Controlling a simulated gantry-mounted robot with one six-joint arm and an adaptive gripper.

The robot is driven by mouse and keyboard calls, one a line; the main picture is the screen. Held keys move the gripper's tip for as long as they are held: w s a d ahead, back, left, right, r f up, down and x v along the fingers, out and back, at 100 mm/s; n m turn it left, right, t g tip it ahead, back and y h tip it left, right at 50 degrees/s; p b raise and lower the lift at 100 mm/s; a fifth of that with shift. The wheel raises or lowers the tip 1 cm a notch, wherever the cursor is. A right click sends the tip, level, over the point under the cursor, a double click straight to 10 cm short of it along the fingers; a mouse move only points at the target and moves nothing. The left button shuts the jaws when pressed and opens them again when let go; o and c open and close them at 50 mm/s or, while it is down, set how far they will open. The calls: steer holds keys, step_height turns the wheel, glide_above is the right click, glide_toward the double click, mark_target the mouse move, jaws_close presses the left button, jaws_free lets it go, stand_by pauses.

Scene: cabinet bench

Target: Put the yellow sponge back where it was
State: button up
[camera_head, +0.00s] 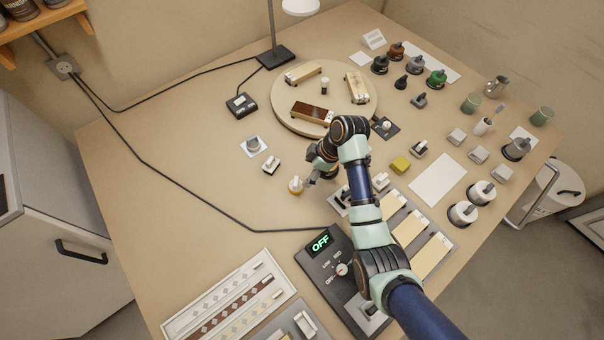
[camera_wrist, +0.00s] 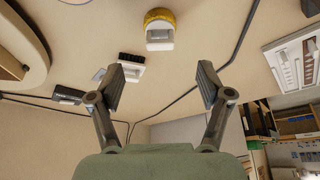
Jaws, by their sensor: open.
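A yellow block (camera_head: 400,165), which looks like a sponge, lies on the bench right of my arm. A round yellow-orange piece with a white handle (camera_head: 295,185) stands left of my gripper; it also shows ahead of the fingers in the wrist view (camera_wrist: 159,17). I cannot tell for certain which of the two is the task's sponge. My gripper (camera_head: 312,181) is low over the bench beside the round piece. In the wrist view my gripper (camera_wrist: 161,82) has its fingers wide apart with nothing between them.
A white-handled black brush (camera_head: 271,165) and a grey disc on a white square (camera_head: 254,145) stand nearby. A round board (camera_head: 283,112) holds wooden blocks. A control box reading OFF (camera_head: 322,243) is in front. Bench left of the gripper is mostly clear, crossed by a cable.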

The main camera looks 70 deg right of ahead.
steer(key=shift+s+r, duration=0.25)
steer(key=shift+r, duration=0.35)
steer(key=w+a+r+t+h, duration=0.1)
steer(key=w+a+r, duration=0.35)
steer(key=a, duration=0.45)
steer(key=w+a+r+m+t, duration=0.1)
steer(key=w+a+r+t, duration=0.15)
steer(key=w+a, duration=0.45)
steer(key=w+a+r+h, duration=0.1)
steer(key=w+a+r, duration=0.4)
steer(key=a, duration=0.5)
steer(key=s+a+r+t, duration=0.1)
steer(key=a+r+t, duration=0.1)
steer(key=a+r, duration=0.3)
steer(key=s+a+r+m+t+y, duration=0.1)
steer(key=a+r, duration=0.3)
steer(key=a, duration=0.6)
steer(key=shift+s+a+r+t, duration=0.2)
steer(key=shift+s+r+t, duration=0.15)
steer(key=shift+s+t, duration=0.4)
steer(key=shift+w, duration=0.1)
